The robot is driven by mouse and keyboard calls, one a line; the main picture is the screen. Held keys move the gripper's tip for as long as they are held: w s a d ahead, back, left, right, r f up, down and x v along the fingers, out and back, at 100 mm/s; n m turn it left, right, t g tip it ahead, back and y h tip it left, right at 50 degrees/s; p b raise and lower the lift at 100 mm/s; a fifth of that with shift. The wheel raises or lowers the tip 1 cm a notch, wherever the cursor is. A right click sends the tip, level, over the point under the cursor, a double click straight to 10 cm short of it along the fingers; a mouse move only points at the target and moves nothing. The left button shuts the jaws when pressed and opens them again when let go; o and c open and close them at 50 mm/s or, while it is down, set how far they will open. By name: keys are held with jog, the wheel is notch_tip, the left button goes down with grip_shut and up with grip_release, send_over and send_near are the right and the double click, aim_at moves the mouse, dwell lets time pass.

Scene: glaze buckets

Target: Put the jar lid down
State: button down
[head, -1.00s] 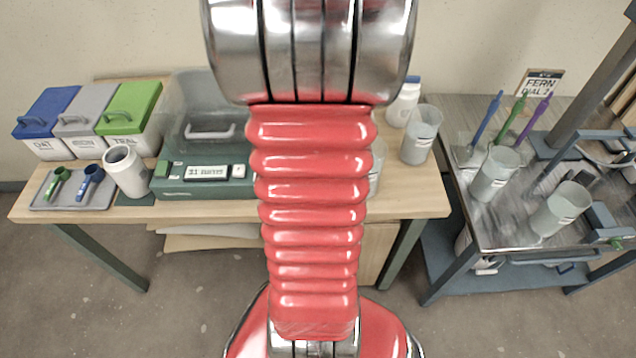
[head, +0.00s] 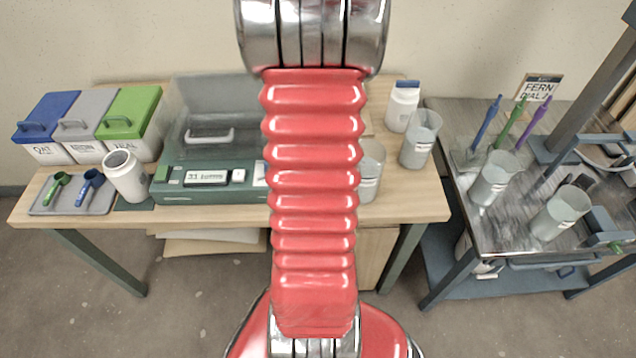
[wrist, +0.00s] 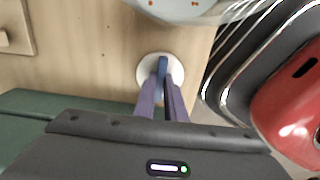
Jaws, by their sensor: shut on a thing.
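The jar lid shows in the wrist view as a round white disc (wrist: 147,74) with a blue grip (wrist: 162,66) standing up at its middle. My gripper (wrist: 163,88) is shut on that blue grip. The lid is over bare wooden tabletop; I cannot tell whether it touches the wood. In the head view, my arm hides the gripper and lid. A white jar (head: 126,178) stands open on the left of the workbench.
The green machine (head: 205,190) with a clear cover stands on the workbench (head: 425,200). Right of my arm are a grey cup (head: 369,178), a blue-capped white bottle (head: 404,108) and another grey cup (head: 420,142). A pale rounded object (wrist: 190,8) is near the lid.

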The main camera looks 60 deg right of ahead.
jog(key=shift+f, duration=0.3)
jog(key=c, duration=1.8)
grip_release()
jog(key=shift+f, duration=0.1)
notch_tip(320, 180, up, 12)
jog(key=shift+r, duration=0.1)
